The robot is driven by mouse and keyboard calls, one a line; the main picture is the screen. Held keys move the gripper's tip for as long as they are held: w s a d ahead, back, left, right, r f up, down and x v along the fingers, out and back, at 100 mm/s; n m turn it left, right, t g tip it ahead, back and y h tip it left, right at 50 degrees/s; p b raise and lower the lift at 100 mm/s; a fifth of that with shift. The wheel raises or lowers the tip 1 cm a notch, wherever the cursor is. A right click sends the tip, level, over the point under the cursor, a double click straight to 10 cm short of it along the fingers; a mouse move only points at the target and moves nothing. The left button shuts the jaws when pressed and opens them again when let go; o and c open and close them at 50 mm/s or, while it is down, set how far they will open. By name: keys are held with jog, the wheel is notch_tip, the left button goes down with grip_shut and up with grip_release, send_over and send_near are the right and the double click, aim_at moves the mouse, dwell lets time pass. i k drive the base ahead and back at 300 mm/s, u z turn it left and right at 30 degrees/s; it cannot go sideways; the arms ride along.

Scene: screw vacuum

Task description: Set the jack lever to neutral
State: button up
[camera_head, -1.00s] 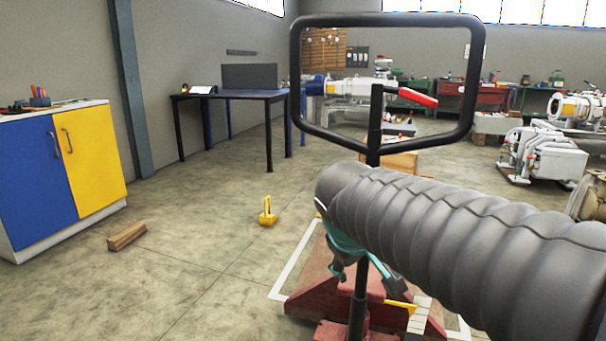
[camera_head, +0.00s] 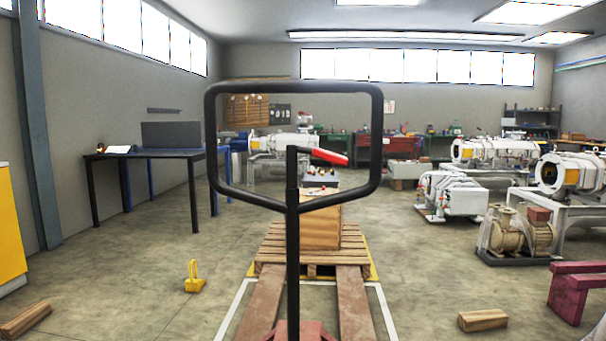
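The pallet jack's black loop handle (camera_head: 377,150) stands upright in the middle of the head view, on a black shaft (camera_head: 293,250). The jack lever (camera_head: 329,157) has a red grip and sits inside the loop, just right of the shaft top. The grip points right and slopes slightly down. The jack's red forks (camera_head: 356,305) run away from me toward a wooden pallet (camera_head: 272,245). My gripper and arm are not in view, so nothing of mine is seen touching the lever.
A wooden crate (camera_head: 318,232) stands on the pallet. A yellow object (camera_head: 194,277) and a wood block (camera_head: 482,320) lie on the floor either side. A dark table (camera_head: 165,154) is at left, and white pumps (camera_head: 455,195) stand at right.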

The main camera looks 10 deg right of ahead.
aim_at(317, 153)
jog(key=u, duration=2.15)
jog(key=k, duration=1.15)
jog(key=z, duration=2.05)
jog(key=i, duration=0.5)
jog(key=z, duration=0.05)
